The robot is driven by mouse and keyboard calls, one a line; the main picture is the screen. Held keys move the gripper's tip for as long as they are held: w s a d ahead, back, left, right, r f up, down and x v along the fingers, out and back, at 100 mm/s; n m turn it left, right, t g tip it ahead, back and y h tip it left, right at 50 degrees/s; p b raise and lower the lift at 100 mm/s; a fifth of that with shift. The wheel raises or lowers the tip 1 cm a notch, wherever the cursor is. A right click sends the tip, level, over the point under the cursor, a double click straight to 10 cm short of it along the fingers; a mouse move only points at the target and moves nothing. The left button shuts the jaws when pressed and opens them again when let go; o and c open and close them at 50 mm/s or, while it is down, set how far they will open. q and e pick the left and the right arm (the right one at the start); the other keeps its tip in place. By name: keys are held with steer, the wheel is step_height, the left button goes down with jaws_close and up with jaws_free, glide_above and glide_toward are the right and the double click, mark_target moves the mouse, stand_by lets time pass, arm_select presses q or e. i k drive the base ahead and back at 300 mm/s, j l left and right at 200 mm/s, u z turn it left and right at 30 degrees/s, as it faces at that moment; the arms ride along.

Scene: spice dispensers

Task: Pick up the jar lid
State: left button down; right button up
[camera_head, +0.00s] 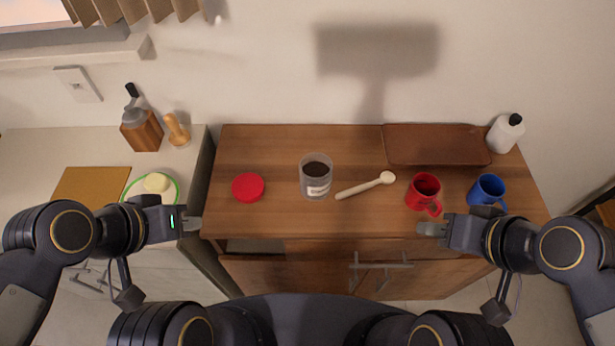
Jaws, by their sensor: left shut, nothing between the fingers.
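The red jar lid (248,187) lies flat on the left part of the wooden counter. The open glass jar (316,178), holding something dark and bearing a white label, stands upright to the right of the lid. My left gripper (197,223) is shut and empty at the counter's left front corner, to the left of and nearer than the lid, apart from it. My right gripper (424,229) is at the front edge by the red mug; its fingers look together, but the opening is too small to make out.
A wooden spoon (365,186), a red mug (422,192) and a blue mug (487,191) stand or lie right of the jar. A brown tray (436,145) and a white bottle (505,133) are at the back right. The counter around the lid is clear.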

mark_target(247, 187)
steer(key=z, duration=0.45)
steer(key=j+z, duration=0.1)
steer(key=z, duration=0.85)
steer(key=k+j+z, duration=0.1)
steer(key=z, duration=0.4)
steer(key=k+j, duration=0.3)
steer(key=k, duration=0.15)
steer(key=k+j+z, duration=0.1)
steer(key=k+j, duration=0.25)
steer(key=k, duration=0.05)
